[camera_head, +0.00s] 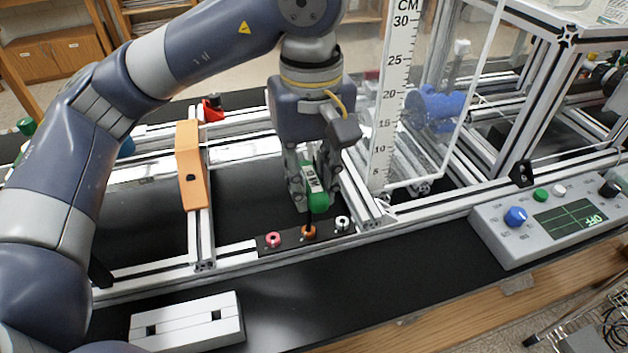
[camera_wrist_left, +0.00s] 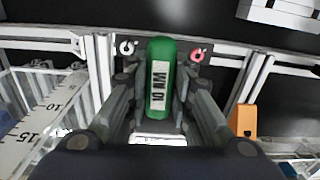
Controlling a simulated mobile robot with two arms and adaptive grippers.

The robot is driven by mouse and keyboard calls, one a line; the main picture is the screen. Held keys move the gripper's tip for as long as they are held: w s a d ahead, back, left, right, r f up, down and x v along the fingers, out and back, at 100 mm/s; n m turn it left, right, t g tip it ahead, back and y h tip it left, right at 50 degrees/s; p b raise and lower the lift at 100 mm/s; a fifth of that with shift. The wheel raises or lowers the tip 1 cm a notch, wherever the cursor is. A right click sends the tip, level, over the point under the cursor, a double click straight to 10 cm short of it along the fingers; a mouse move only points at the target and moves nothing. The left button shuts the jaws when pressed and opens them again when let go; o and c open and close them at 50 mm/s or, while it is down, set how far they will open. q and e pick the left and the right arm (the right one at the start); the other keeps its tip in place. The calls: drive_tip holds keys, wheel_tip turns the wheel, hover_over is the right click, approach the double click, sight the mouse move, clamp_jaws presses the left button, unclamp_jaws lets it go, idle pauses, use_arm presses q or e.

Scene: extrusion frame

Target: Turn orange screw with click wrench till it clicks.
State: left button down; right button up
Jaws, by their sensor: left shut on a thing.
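My left gripper (camera_head: 314,188) is shut on the green click wrench (camera_head: 319,201), which has a white label on its handle. In the left wrist view the wrench (camera_wrist_left: 161,75) sits between the two fingers of the gripper (camera_wrist_left: 160,110). The wrench points down, with its dark shaft over the orange screw (camera_head: 309,232). I cannot tell for sure whether the tip is seated in the screw. The orange screw is hidden behind the wrench in the wrist view.
An aluminium extrusion frame (camera_head: 240,248) surrounds the strip. A clear panel with a ruler (camera_head: 394,100) stands close right of my gripper. An orange bracket (camera_head: 191,170) is at left, a control box (camera_head: 550,215) at right, a white slotted block (camera_head: 186,322) in front.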

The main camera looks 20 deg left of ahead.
use_arm(q)
drive_tip(key=shift+d+f, duration=0.2)
drive_tip(key=shift+f, duration=0.1)
drive_tip(key=shift+m, duration=0.8)
drive_tip(key=shift+s, duration=0.1)
drive_tip(key=shift+m+b, duration=0.3)
drive_tip(key=shift+m, duration=0.2)
drive_tip(key=shift+n, duration=0.5)
drive_tip(key=shift+d+n, duration=0.1)
drive_tip(key=shift+n, duration=0.5)
